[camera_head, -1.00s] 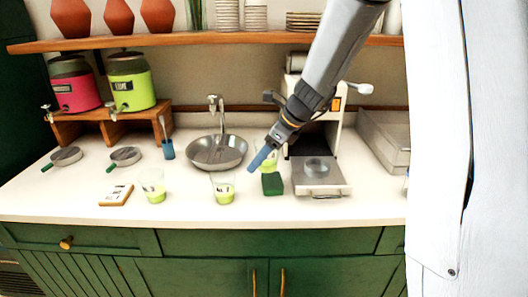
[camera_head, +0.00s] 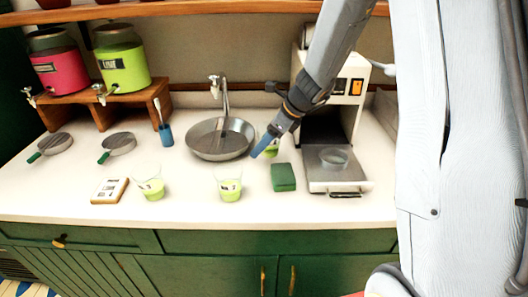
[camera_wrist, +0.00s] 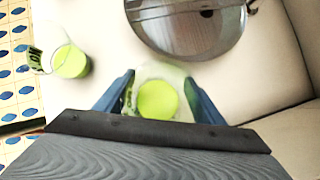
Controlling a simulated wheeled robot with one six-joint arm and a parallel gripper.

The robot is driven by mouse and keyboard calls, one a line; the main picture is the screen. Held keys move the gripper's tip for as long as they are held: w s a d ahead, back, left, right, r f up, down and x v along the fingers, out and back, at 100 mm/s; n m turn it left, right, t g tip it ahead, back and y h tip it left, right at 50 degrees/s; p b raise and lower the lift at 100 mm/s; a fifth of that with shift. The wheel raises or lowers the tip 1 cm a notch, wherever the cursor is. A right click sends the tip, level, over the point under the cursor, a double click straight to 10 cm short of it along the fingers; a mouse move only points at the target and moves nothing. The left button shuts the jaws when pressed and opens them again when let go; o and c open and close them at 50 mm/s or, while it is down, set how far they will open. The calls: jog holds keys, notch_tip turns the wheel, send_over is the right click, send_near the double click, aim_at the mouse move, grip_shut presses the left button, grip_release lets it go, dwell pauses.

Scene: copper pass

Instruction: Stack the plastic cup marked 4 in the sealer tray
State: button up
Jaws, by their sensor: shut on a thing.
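My gripper (camera_head: 266,148) is shut on a clear plastic cup with lime-green contents (camera_wrist: 157,98). The held cup also shows behind the fingers in the head view (camera_head: 273,148); its mark is not legible. I cannot tell whether it is clear of the counter. Two similar cups stand on the counter, one at front centre (camera_head: 229,188) and one at left (camera_head: 152,188); their marks are too small to read. The sealer (camera_head: 345,80) stands right of my gripper. Its metal tray (camera_head: 320,178) sticks out in front, with a clear, empty-looking round cup or holder (camera_head: 334,159) in it.
A round metal sink (camera_head: 207,150) is left of my gripper. A wooden-edged card (camera_head: 110,190), two strainers (camera_head: 117,145) and two drink dispensers (camera_head: 122,66) are at left. The counter's front strip is mostly clear.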

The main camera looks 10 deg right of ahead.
aim_at(263, 154)
jog(key=shift+f, duration=2)
jog(key=shift+f, duration=0.1)
jog(key=shift+f, duration=0.1)
jog(key=o, duration=1.1)
